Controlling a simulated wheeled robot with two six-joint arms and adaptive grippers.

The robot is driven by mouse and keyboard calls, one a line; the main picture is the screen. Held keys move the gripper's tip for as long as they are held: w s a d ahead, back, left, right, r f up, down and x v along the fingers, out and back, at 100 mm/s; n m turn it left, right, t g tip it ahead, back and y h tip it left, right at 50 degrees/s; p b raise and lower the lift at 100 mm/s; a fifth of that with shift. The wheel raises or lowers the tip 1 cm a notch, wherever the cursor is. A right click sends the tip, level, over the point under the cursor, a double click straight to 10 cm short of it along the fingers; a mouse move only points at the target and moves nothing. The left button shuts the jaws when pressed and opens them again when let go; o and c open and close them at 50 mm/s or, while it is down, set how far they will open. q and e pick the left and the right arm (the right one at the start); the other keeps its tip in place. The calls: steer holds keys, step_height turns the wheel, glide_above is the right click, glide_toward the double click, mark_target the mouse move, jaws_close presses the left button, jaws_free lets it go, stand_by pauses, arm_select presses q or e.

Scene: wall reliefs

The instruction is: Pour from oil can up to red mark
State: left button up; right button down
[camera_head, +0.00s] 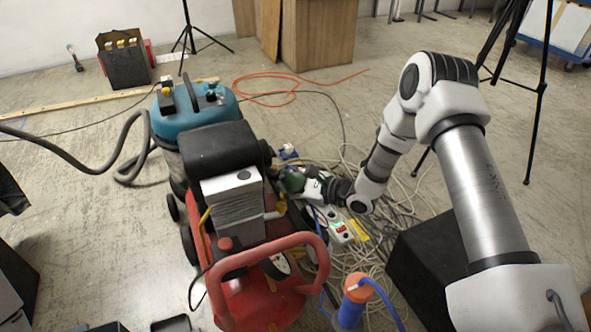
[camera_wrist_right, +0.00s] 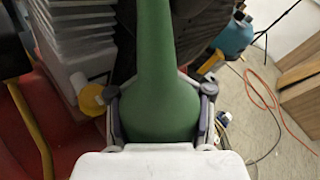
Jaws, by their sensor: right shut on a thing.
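My right gripper (camera_head: 308,185) reaches in from the right to the side of a red compressor (camera_head: 262,300). It is shut on a green oil can (camera_head: 293,180). In the right wrist view the can (camera_wrist_right: 162,108) has a wide round body between the two fingers (camera_wrist_right: 160,125) and a long neck toward the top of the picture. The can's spout tip is out of that view, and in the head view the can is small and partly hidden. A yellow round part (camera_wrist_right: 92,98) sits left of the can, beside the grey finned block (camera_wrist_right: 78,45). I cannot make out a red mark. My left gripper is not in view.
A teal vacuum cleaner (camera_head: 205,115) with a black hose stands behind the compressor. Tangled pale cables, a power strip (camera_head: 340,228) and a blue cylinder with an orange top (camera_head: 352,300) lie or stand to its right. A black box (camera_head: 430,250) stands under my right arm.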

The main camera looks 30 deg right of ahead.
arm_select(q)
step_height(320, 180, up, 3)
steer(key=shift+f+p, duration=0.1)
steer(key=shift+p, duration=0.7)
arm_select(e)
steer(key=shift+s+a+r+n, duration=0.1)
steer(key=shift+a+r+n, duration=0.15)
steer(key=shift+r, duration=0.3)
steer(key=shift+s+a+r+n, duration=0.1)
steer(key=shift+r+n, duration=0.25)
steer(key=shift+r, duration=0.15)
steer(key=shift+f, duration=0.1)
